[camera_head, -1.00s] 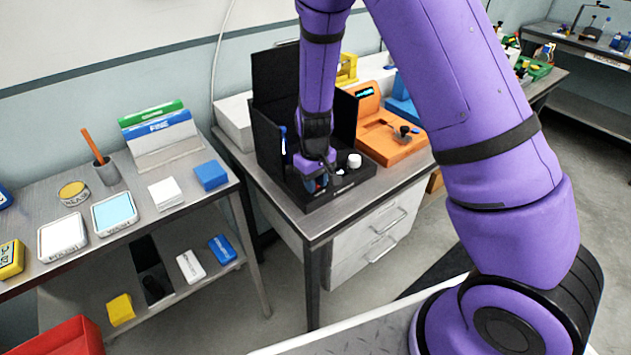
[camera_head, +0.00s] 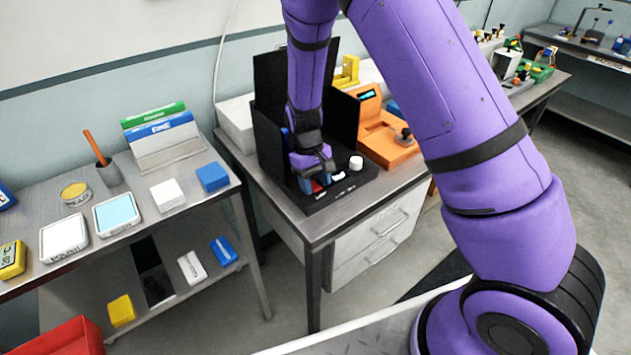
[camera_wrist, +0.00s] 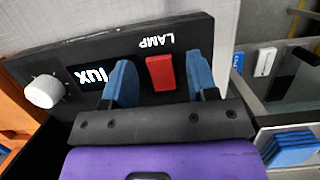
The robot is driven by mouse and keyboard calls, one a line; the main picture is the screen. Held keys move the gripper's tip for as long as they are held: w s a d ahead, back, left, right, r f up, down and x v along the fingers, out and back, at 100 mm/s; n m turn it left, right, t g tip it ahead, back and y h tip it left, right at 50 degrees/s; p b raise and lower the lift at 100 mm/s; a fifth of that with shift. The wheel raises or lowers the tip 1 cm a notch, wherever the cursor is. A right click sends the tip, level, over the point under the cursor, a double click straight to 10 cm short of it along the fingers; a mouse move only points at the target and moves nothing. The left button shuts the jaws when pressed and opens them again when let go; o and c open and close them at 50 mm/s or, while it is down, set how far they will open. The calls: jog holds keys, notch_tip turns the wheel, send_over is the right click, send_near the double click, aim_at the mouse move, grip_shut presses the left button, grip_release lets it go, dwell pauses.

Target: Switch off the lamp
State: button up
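The lamp panel (camera_wrist: 225,30) is a black box face with the word LAMP, a lux display (camera_wrist: 92,76) and a red rocker switch (camera_wrist: 160,73). My gripper (camera_wrist: 161,82) is open, with one blue finger on each side of the red switch in the wrist view. I cannot tell whether a finger touches the switch. In the head view my gripper (camera_head: 319,183) is low over the front of the black lamp box (camera_head: 345,190), and a bit of red shows between the fingers. The gripper is empty.
A white knob (camera_head: 356,162) stands on the same panel, right of my gripper. Tall black walls (camera_head: 343,105) rise behind it. An orange device (camera_head: 385,140) stands close at the right. A side table (camera_head: 140,215) with several small items is at the left.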

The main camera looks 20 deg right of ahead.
aim_at(315, 187)
jog(key=shift+r, duration=0.55)
notch_tip(315, 187, up, 3)
jog(key=shift+f, duration=0.1)
jog(key=s+r, duration=0.1)
jog(key=s, duration=1.5)
jog(key=shift+d, duration=0.35)
jog(key=shift+r, duration=0.15)
jog(key=d+r+m+t+y, duration=0.1)
jog(key=d+r+t, duration=0.1)
jog(key=r, duration=0.7)
jog(key=d+r+m+t+y, duration=0.1)
jog(key=d+r+t, duration=0.1)
jog(key=r, duration=0.7)
jog(key=s+d+r+m+t+h, duration=0.1)
jog(key=s+d+r+t, duration=0.3)
jog(key=s+r, duration=0.7)
jog(key=shift+d+r+m, duration=0.3)
jog(key=shift+d+r, duration=0.4)
jog(key=shift+r, duration=0.5)
